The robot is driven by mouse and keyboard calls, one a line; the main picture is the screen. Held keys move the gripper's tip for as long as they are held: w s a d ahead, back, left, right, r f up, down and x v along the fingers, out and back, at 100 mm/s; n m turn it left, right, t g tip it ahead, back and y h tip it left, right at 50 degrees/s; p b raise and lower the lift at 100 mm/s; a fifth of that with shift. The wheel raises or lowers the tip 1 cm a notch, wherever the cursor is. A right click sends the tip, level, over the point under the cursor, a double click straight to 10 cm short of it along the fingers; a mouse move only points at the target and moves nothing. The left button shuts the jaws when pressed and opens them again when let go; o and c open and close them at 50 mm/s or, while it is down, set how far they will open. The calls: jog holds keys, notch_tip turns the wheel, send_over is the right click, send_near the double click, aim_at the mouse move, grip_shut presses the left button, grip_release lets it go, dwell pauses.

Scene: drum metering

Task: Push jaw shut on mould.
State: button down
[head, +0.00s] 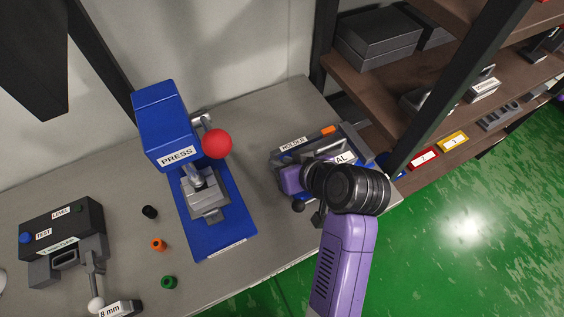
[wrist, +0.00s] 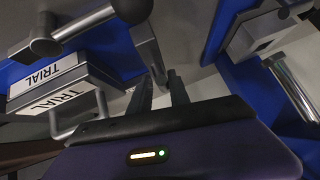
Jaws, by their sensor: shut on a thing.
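The holder (head: 292,143), a grey and blue fixture with an orange-tipped part, stands at the bench's right end. The mould, a grey block labelled TRIAL (wrist: 62,98), shows at left in the wrist view with a wire handle; in the head view my arm hides most of it. My gripper (wrist: 160,86) is at the holder's near side, its dark fingers closed on a grey bar (wrist: 148,50) beside the mould. I cannot tell whether the jaw touches the mould.
A blue press (head: 165,120) with a red ball (head: 217,143) stands left of the holder. A tester (head: 62,235) and small black, orange and green cylinders lie further left. Wooden shelves (head: 400,75) rise close at right. Bare bench lies between press and holder.

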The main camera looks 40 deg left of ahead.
jog(key=shift+w+d, duration=0.25)
jog(key=shift+w, duration=0.4)
jog(key=shift+w+d, duration=0.2)
jog(key=shift+w, duration=0.45)
jog(key=c, duration=1.4)
grip_release()
jog(key=shift+w, duration=0.1)
jog(key=shift+d, duration=0.1)
jog(key=v, duration=0.7)
jog(key=shift+d+r, duration=0.25)
